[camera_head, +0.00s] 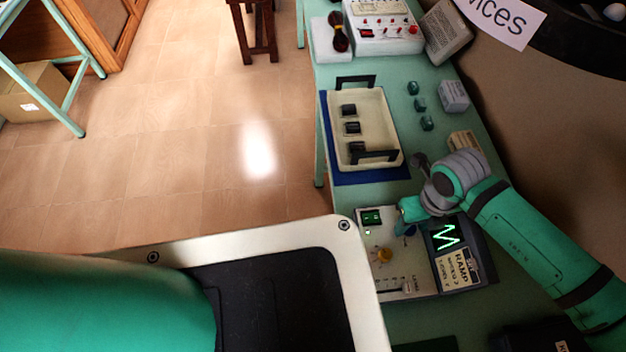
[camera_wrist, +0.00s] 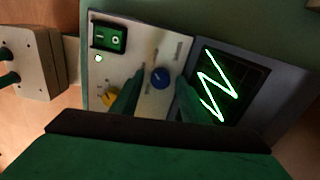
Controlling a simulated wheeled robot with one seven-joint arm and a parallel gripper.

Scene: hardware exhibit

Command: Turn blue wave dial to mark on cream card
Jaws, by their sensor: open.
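The blue wave dial (camera_wrist: 160,77) is a round knob on the pale front panel (camera_wrist: 163,45) of a bench instrument. In the head view only a little of the dial (camera_head: 410,230) shows below my gripper (camera_head: 408,213). In the wrist view my gripper (camera_wrist: 158,95) is open, with one green finger on each side of the dial. I cannot tell whether the fingers touch it. The cream card (camera_head: 457,270) lies under the screen; its top line reads RAMP, and the smaller lines are hard to read. The screen (camera_wrist: 220,85) shows a green zigzag trace.
The panel also has a lit green switch (camera_wrist: 108,38), a yellow knob (camera_wrist: 111,97) and a slider (camera_head: 408,287). A cream tray (camera_head: 340,125) with black handles stands on a blue mat (camera_head: 370,177). Teal blocks (camera_head: 420,104) and white boxes (camera_head: 453,96) stand farther along the bench.

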